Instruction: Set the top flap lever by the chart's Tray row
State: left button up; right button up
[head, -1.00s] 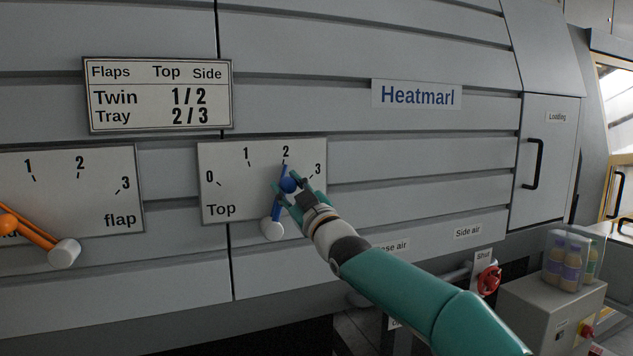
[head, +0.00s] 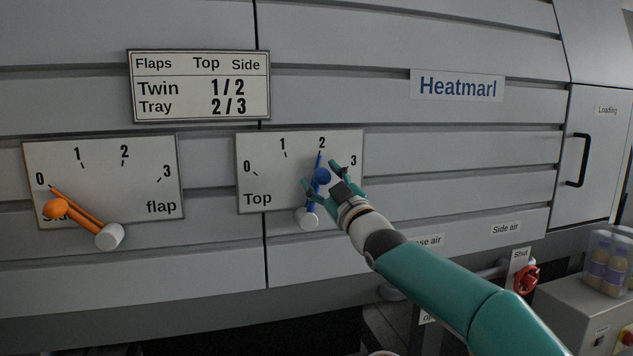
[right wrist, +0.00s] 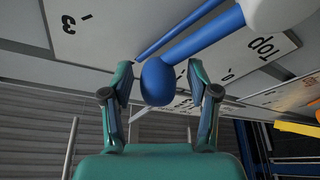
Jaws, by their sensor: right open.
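The chart (head: 199,84) reads Tray 2/3 under Top and Side. The top flap lever has a blue arm and ball knob (head: 321,176) and a white hub below it. Its pointer tip is at the 2 mark on the Top scale plate (head: 262,180). My right gripper (head: 326,180) is open, with its fingers on both sides of the blue knob. In the right wrist view the knob (right wrist: 158,82) sits between the two spread fingers, with small gaps visible. My left gripper is not in view.
The side flap lever with an orange knob (head: 55,210) points at 0 on its plate (head: 150,185) at the left. A red Shut valve handle (head: 526,279) and a grey box with bottles (head: 597,262) stand at the lower right.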

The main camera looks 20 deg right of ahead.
jog(key=shift+s, duration=0.1)
jog(key=v, duration=1.1)
jog(key=shift+s+f, duration=0.2)
jog(key=shift+s, duration=0.15)
jog(key=shift+f, duration=0.1)
